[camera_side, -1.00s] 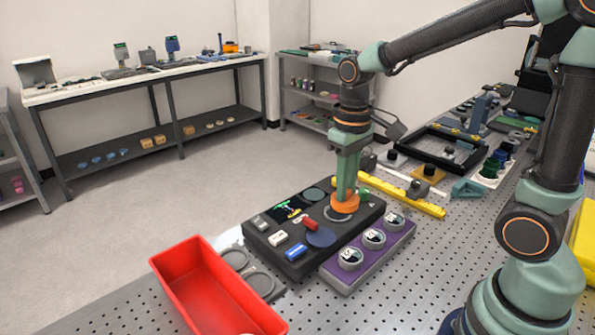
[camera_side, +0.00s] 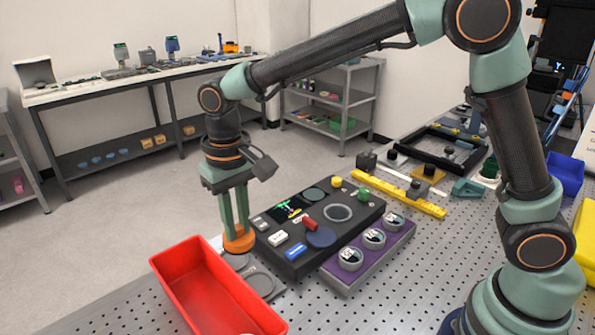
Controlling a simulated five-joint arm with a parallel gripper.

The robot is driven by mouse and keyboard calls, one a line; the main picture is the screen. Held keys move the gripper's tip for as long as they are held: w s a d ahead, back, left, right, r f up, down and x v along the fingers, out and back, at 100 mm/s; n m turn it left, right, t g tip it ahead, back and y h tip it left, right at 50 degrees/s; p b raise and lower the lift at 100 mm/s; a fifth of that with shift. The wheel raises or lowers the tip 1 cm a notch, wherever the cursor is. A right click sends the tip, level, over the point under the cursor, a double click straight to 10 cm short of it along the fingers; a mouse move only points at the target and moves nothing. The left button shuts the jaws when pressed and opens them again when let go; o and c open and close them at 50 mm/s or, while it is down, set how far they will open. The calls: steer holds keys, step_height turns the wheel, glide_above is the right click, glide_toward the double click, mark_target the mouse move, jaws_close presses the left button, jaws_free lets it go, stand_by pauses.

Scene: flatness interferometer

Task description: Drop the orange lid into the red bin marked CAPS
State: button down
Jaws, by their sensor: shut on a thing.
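My gripper (camera_side: 236,222) is shut on the orange lid (camera_side: 238,241). It holds the lid between the black instrument panel and the far right edge of the red bin. The red bin (camera_side: 178,296) stands at the front left, open at the top. The lid is outside the bin, near its right rim, over or close to the grey round plates. I cannot tell its exact height. No CAPS marking is readable on the bin.
The black panel (camera_side: 290,262) with coloured knobs and a bare grey ring (camera_side: 338,213) lies right of the lid. A purple block (camera_side: 345,277) with several round gauges sits in front. Grey round plates (camera_side: 262,283) lie beside the bin. A yellow rail (camera_side: 400,194) lies behind.

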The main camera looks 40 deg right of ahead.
steer(key=a+f, duration=0.5)
steer(key=f, duration=0.2)
steer(key=shift+s+a, duration=0.25)
steer(key=shift+a, duration=0.05)
steer(key=c, duration=0.7)
jaws_free()
steer(key=shift+r, duration=0.15)
step_height(320, 180, up, 12)
